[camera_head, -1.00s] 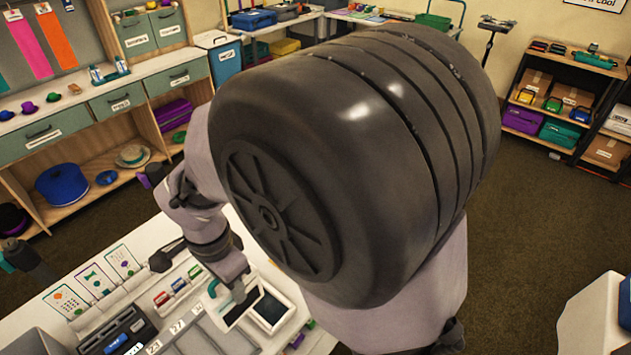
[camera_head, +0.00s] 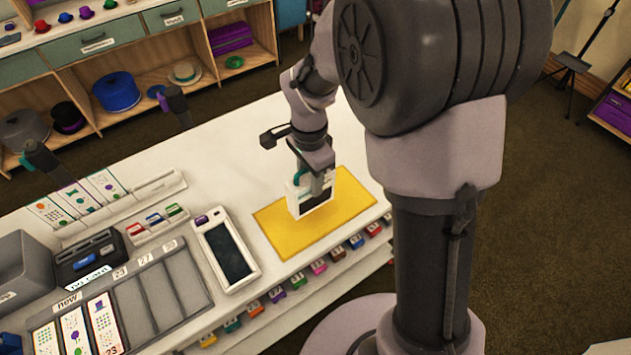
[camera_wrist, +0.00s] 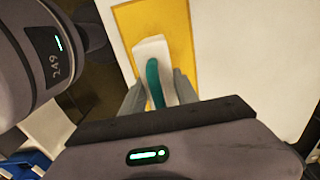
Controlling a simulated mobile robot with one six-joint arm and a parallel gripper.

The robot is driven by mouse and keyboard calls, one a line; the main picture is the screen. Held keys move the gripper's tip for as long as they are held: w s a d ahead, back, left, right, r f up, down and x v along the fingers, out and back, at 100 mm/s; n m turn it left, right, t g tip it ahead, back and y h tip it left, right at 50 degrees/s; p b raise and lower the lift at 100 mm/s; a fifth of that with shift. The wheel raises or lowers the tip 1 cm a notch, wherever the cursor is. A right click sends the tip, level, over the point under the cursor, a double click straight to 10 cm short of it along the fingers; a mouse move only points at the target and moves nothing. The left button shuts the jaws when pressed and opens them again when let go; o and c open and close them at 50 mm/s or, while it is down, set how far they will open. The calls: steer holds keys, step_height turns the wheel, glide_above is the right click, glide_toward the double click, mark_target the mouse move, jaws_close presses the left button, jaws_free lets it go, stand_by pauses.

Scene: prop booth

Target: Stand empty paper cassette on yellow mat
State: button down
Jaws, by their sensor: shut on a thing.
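The paper cassette (camera_head: 297,201) is a white box with a dark face and a teal strip. It is upright over the yellow mat (camera_head: 352,196), near the mat's middle. My gripper (camera_head: 316,188) is shut on the cassette from above. In the wrist view, the cassette (camera_wrist: 152,47) shows its white top and teal strip between the fingers of my gripper (camera_wrist: 158,92), with the yellow mat (camera_wrist: 180,30) beneath. I cannot tell whether its lower edge touches the mat. The cassette's inside is hidden.
A white device with a dark screen (camera_head: 226,252) lies left of the mat. Beyond it are a grey card tray (camera_head: 150,304) and a black card machine (camera_head: 88,262). Small coloured items (camera_head: 318,267) line the shelf below the front edge. The counter (camera_head: 232,160) behind the mat is clear.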

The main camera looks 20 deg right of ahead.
steer(key=shift+w+d+f+b, duration=0.2)
steer(key=shift+d+f+b, duration=0.1)
steer(key=shift+f, duration=0.3)
steer(key=shift+w+d+f+b, duration=0.15)
steer(key=shift+d+f+b, duration=0.1)
steer(key=shift+f, duration=0.35)
steer(key=shift+w+d+f+b, duration=0.2)
steer(key=shift+d+f+b, duration=0.1)
steer(key=shift+f, duration=0.3)
steer(key=shift+f, duration=0.2)
steer(key=c, duration=0.9)
jaws_free()
steer(key=shift+r, duration=0.1)
